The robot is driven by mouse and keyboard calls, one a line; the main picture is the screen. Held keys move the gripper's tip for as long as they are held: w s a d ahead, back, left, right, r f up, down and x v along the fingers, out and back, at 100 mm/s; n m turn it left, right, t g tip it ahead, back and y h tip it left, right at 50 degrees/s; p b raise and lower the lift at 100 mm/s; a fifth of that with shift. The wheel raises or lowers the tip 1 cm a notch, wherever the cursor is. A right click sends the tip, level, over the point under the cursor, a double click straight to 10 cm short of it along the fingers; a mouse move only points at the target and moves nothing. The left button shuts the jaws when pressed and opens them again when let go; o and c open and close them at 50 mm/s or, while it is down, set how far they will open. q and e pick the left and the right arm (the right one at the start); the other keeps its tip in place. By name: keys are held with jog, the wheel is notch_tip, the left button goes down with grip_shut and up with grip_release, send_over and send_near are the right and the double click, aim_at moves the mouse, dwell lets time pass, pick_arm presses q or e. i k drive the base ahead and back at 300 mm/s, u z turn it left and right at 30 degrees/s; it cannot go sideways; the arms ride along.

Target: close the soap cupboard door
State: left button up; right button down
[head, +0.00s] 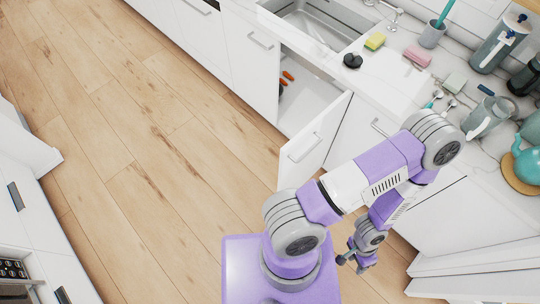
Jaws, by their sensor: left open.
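The soap cupboard door (318,137) is a white panel with a grey bar handle (304,148). It stands open below the sink, swung out over the floor, joined to the cabinet at its right side. The open cupboard (303,102) shows a white floor and small orange items (287,76) at its left. My left gripper (356,260) is open and empty, low in front of the cabinets, to the right of the door and apart from it. My right gripper is not in view.
The counter above holds a sink (318,24), a yellow-green sponge (375,40), a pink block (418,55), and a teal kettle (527,160) on the right. Open white drawers or panels (475,270) stick out at lower right. The wooden floor (140,140) left of the door is clear.

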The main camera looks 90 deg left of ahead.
aim_at(306, 152)
jog(key=u, duration=2.35)
jog(key=k, duration=1)
jog(key=z, duration=0.8)
jog(key=i, duration=1.1)
jog(key=u, duration=0.55)
